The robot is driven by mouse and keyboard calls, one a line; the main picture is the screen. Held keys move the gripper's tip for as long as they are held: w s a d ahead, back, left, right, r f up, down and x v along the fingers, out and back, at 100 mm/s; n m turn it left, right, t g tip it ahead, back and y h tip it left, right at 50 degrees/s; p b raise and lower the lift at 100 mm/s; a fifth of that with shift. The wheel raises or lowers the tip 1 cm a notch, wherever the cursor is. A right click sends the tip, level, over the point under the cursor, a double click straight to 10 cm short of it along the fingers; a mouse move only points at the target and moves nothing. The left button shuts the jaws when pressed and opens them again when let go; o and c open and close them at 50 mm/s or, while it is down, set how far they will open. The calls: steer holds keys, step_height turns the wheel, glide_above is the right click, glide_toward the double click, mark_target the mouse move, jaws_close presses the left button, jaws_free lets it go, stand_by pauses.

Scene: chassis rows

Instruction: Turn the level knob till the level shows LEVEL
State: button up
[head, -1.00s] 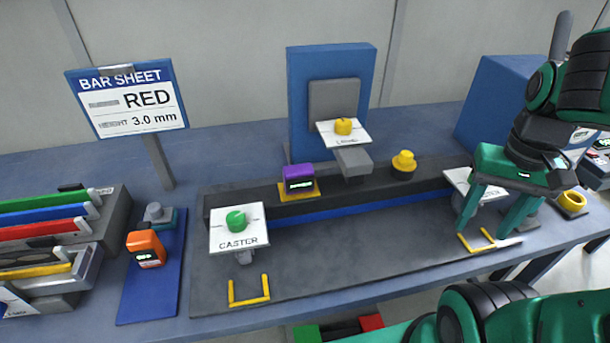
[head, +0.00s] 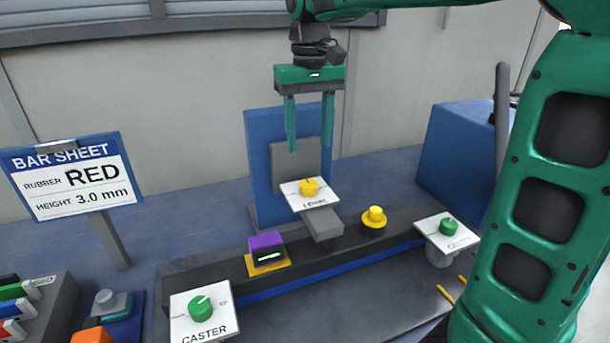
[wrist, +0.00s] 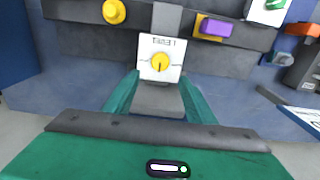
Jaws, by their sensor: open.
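The yellow level knob (head: 308,187) sits on a small white plate (head: 293,203) with lettering, held out in front of a blue upright panel (head: 262,160). It also shows in the wrist view as a yellow knob (wrist: 160,62) with a dark pointer line, between my fingertips in the picture. My gripper (head: 308,145) points down, open and empty, above and behind the knob in the head view, not touching it. A purple box (head: 266,242) with a small lit display stands on a yellow base to the knob's left; its reading is too small to make out.
Green knobs sit on a white CASTER plate (head: 188,325) at front left and another white plate (head: 432,240) at right. A yellow stepped button (head: 374,217) stands on the dark rail. A RED 3.0 mm sign (head: 75,180) stands left. A blue block (head: 455,140) is back right.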

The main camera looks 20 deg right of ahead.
mark_target(308, 182)
step_height(308, 182, down, 10)
stand_by(0.5)
steer(key=c, duration=1)
